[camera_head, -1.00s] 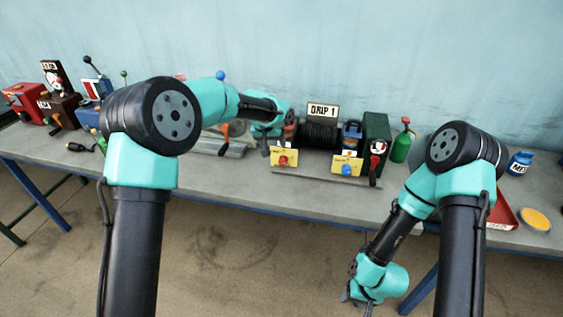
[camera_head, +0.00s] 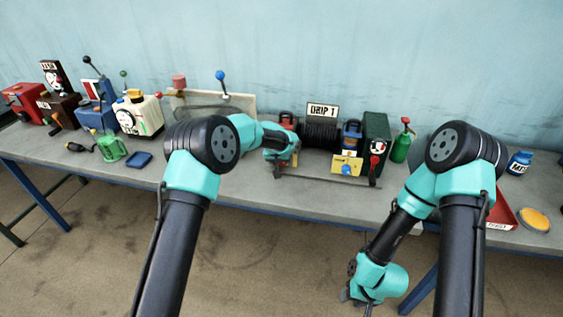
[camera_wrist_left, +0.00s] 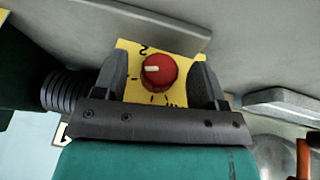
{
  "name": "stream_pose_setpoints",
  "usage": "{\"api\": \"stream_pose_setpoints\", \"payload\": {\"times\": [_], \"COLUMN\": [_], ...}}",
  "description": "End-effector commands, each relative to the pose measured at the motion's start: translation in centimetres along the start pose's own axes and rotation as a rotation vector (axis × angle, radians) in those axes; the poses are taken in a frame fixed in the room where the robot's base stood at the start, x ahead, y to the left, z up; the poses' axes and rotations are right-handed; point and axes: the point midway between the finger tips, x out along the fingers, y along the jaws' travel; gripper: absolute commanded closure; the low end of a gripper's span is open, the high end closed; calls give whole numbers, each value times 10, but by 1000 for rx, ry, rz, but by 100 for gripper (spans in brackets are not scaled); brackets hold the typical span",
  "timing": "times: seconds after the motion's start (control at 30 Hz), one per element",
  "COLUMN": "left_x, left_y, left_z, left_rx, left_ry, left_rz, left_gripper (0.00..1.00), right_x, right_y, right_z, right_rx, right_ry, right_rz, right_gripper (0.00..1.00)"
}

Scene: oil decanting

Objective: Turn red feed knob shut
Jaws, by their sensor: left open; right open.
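The red feed knob (camera_wrist_left: 160,72) sits on a yellow plate (camera_wrist_left: 130,54) with dark dial marks in the left wrist view. Its white pointer line points left in that picture. My left gripper (camera_wrist_left: 162,75) is open, with one finger on each side of the knob; I cannot tell whether they touch it. In the head view my left gripper (camera_head: 283,158) is in front of the red knob's place and hides it. My right gripper (camera_head: 357,298) hangs low in front of the table, open and away from the knobs.
A second yellow plate (camera_head: 339,166) with a blue knob (camera_head: 347,170) is just right of my left gripper. A black ribbed drum (camera_head: 320,135) under the DRIP 1 sign (camera_head: 322,110) and a dark green box (camera_head: 376,140) stand close by. A green bottle (camera_head: 402,143) is further right.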

Motion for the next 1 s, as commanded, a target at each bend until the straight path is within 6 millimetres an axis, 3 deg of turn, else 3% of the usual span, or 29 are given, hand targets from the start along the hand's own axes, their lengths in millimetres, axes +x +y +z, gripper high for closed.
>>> {"api": "stream_pose_setpoints", "payload": {"times": [0.3, 0.8, 1.0], "left_x": [2, 2, 2], "left_y": [0, 0, 0], "left_z": [0, 0, 0], "left_rx": [0, 0, -1], "left_ry": [0, 0, 0], "left_rz": [0, 0, 3], "left_gripper": [35, 83, 84], "right_x": [0, 0, 0], "right_y": [0, 0, 0], "right_z": [0, 0, 0], "right_rx": [0, 0, 0], "right_ry": [0, 0, 0], "right_rz": [0, 0, 0], "right_gripper": [47, 47, 47]}}
